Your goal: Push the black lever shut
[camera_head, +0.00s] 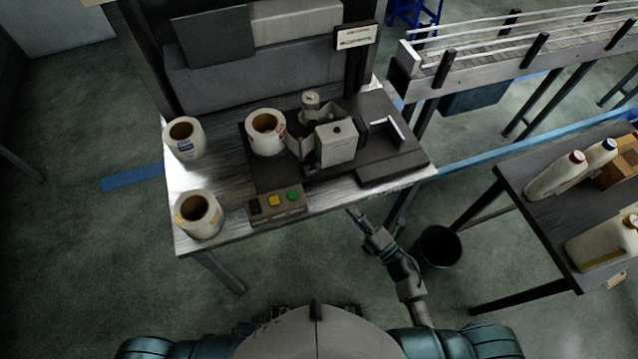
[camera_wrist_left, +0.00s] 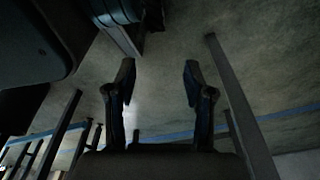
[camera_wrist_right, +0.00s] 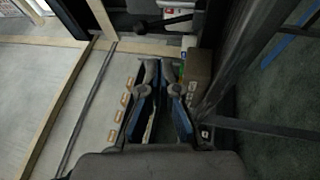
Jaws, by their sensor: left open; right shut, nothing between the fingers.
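The label machine (camera_head: 336,143) stands on the workbench in the head view. A small black part (camera_head: 362,127) at the right side of its pale housing looks like the lever; I cannot tell how far it is swung. My right gripper (camera_head: 354,213) is shut and empty, in front of the bench's front edge and apart from the machine. In the right wrist view its fingers (camera_wrist_right: 162,78) are together, and a dark bar (camera_wrist_right: 168,20) lies beyond them; I cannot tell if it is the lever. My left gripper (camera_wrist_left: 158,70) is open and empty over the floor, out of the head view.
A control box (camera_head: 278,203) with yellow and green buttons sits on the bench's front edge. Label rolls (camera_head: 198,215) stand at the left. A black bin (camera_head: 438,247) is on the floor. A dark table (camera_head: 540,225) with bottles stands at the right, a conveyor (camera_head: 520,55) behind.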

